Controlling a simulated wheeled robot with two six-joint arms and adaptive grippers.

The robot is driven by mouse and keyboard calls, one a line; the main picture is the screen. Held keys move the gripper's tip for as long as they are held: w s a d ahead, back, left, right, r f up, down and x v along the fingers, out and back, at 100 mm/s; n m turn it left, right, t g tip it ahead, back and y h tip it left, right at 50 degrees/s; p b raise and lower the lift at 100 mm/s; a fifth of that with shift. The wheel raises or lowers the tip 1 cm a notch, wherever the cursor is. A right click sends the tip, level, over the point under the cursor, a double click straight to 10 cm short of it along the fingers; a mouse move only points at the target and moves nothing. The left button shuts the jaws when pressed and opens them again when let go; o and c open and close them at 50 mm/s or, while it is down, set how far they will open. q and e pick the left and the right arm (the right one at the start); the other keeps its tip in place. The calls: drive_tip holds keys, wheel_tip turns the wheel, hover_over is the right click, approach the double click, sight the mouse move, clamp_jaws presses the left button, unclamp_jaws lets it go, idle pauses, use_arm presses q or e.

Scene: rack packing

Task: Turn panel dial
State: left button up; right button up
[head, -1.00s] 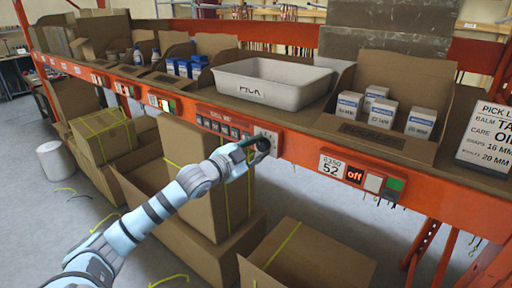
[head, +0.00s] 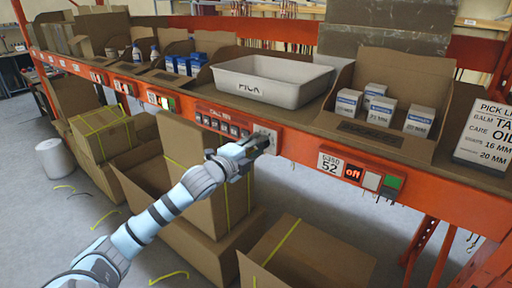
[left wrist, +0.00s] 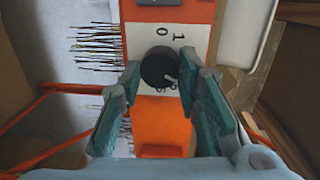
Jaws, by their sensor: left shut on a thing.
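The panel dial (left wrist: 158,65) is a round black knob on a white plate (left wrist: 190,38) fixed to the orange beam. Its pale pointer mark faces the lower right in the left wrist view. The marks 0 and 1 show above it; others at the lower right are partly covered. My left gripper (left wrist: 160,78) has its fingertips on both sides of the knob, shut on it. In the head view my left gripper (head: 262,143) is at the plate and hides most of the dial. My right gripper is not in view.
A display reading "off" (head: 353,173) sits right of the dial, beside a green button (head: 393,182). A grey PICK tray (head: 245,88) and a carton of small boxes (head: 385,140) stand on the shelf above. Open cartons (head: 308,256) stand below the beam.

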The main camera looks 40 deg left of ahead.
use_arm(q)
drive_tip(key=shift+r+m, duration=0.35)
drive_tip(key=shift+m, duration=0.15)
drive_tip(key=o, duration=0.9)
drive_tip(key=shift+o, duration=1.3)
drive_tip(key=shift+w+f, duration=0.1)
drive_tip(key=shift+a+f, duration=0.1)
drive_tip(key=shift+f, duration=0.1)
